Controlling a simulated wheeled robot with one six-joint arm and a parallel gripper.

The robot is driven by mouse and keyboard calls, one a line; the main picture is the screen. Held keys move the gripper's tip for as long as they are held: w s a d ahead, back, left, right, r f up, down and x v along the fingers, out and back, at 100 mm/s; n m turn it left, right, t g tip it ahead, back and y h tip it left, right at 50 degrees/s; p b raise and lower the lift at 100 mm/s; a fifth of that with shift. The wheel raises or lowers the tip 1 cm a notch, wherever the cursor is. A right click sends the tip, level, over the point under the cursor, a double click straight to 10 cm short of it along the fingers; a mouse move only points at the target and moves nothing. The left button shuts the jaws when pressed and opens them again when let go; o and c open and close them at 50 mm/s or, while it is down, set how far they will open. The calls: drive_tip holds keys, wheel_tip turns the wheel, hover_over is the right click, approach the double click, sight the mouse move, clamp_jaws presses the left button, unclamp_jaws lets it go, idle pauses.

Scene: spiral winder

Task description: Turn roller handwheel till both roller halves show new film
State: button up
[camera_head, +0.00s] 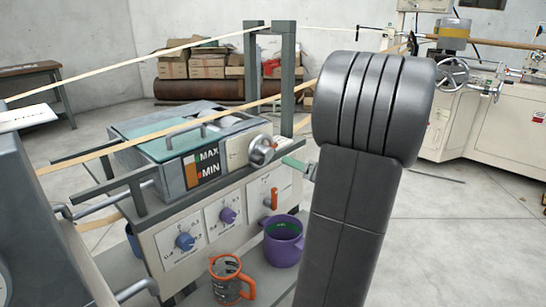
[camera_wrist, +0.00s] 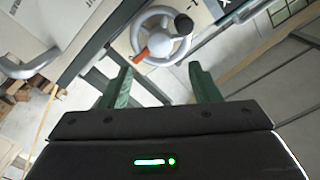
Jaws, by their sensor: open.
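The roller handwheel (camera_head: 262,151) is a small grey wheel on the right end of the glass-lidded box. In the head view one green finger (camera_head: 293,163) shows just right of the wheel; my arm hides the rest. The glass lid (camera_head: 150,130) covers the box; I cannot make out the film on the roller halves.
A MAX/MIN gauge (camera_head: 203,163) is on the box front. Below are blue (camera_head: 185,242) and purple (camera_head: 228,215) knobs and an orange lever (camera_head: 272,195). A purple pot (camera_head: 284,246) and an orange-grey mug (camera_head: 227,284) stand on the lower shelf. Pale strips cross above.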

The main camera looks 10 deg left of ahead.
sight(270, 154)
drive_tip(key=x, duration=0.9)
drive_tip(key=shift+b, duration=0.4)
drive_tip(key=shift+c, duration=0.5)
drive_tip(key=c, duration=0.9)
